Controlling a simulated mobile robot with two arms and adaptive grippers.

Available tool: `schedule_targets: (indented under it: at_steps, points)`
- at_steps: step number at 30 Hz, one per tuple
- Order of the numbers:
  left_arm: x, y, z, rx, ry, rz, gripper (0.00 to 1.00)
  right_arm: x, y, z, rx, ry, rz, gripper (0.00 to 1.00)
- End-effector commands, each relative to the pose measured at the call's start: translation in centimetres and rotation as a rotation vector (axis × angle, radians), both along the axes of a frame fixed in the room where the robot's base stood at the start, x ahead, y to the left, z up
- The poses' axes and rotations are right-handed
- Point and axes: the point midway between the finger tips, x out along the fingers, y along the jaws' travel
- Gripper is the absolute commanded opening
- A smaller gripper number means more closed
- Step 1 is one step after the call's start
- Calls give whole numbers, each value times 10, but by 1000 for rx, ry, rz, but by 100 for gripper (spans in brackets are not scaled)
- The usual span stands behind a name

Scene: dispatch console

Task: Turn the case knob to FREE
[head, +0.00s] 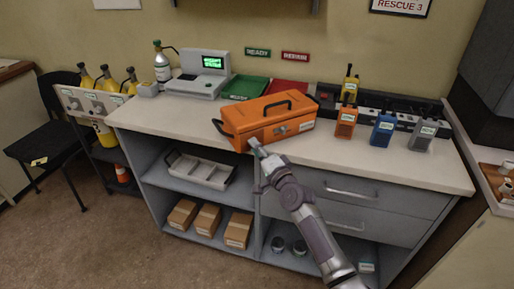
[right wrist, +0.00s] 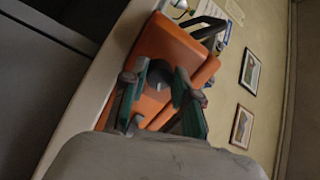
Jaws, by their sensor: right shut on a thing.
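The orange case (head: 262,113) sits on the white counter with its lid down and a dark handle on top. My right gripper (head: 255,145) is at the lower left of the case's front face and covers that part in the head view. In the right wrist view the dark round case knob (right wrist: 159,76) lies between the two fingers of my right gripper (right wrist: 157,90), which is shut on it. The knob's pointer and any FREE marking are too small or hidden to read. My left gripper is not in view.
Orange, blue (head: 382,130) and grey (head: 421,134) radios stand right of the case. A green tray (head: 246,88), a red tray (head: 287,88) and a grey console (head: 203,78) are behind it. The counter's front left is clear.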

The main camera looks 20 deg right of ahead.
Motion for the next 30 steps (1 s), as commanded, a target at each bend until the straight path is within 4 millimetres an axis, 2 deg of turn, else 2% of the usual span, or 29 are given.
schedule_targets:
  at_steps: [6, 15, 30]
  points:
    - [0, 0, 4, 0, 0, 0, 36, 0, 0, 0, 193, 37, -1, 0]
    - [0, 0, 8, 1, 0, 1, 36, 0, 0, 1, 392, 74, -1, 0]
    - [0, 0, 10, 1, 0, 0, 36, 0, 0, 0, 504, 96, -2, 0]
